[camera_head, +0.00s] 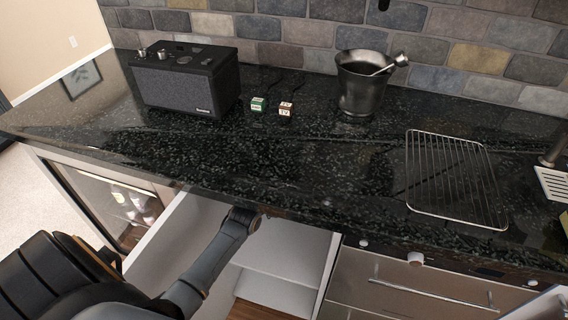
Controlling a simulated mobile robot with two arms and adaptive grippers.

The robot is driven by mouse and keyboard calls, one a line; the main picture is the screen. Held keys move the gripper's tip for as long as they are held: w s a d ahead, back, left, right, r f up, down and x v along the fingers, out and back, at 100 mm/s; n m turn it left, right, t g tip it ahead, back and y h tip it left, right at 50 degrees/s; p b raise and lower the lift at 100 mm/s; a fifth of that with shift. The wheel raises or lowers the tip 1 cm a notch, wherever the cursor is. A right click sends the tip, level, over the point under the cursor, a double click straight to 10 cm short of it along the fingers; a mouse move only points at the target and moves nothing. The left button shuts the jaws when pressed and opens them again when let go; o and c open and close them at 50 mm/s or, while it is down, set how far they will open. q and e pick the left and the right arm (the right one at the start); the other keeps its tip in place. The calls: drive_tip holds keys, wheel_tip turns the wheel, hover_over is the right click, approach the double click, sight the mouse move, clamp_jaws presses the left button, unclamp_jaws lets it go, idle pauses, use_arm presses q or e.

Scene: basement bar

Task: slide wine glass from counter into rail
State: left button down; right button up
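I see no wine glass on the dark speckled counter (290,165), and I cannot make out a glass rail. One of my arms comes in from the lower left and reaches up to the counter's front edge, in front of an open white cabinet (285,245). The arm ends there at a dark joint. No gripper fingers show, so what the gripper holds, if anything, is hidden. My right gripper is out of the picture.
A black speaker (186,82), two small cubes (258,104) (285,108) and a metal bucket (361,88) stand toward the back. A wire rack (455,180) lies at right. The middle is clear. A glass-fronted cabinet (120,205) is at left, drawers (430,285) at right.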

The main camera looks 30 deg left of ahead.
use_arm(q)
drive_tip(key=shift+f, duration=0.25)
idle(0.8)
drive_tip(key=c, duration=1.4)
unclamp_jaws()
drive_tip(key=shift+s+f, duration=0.1)
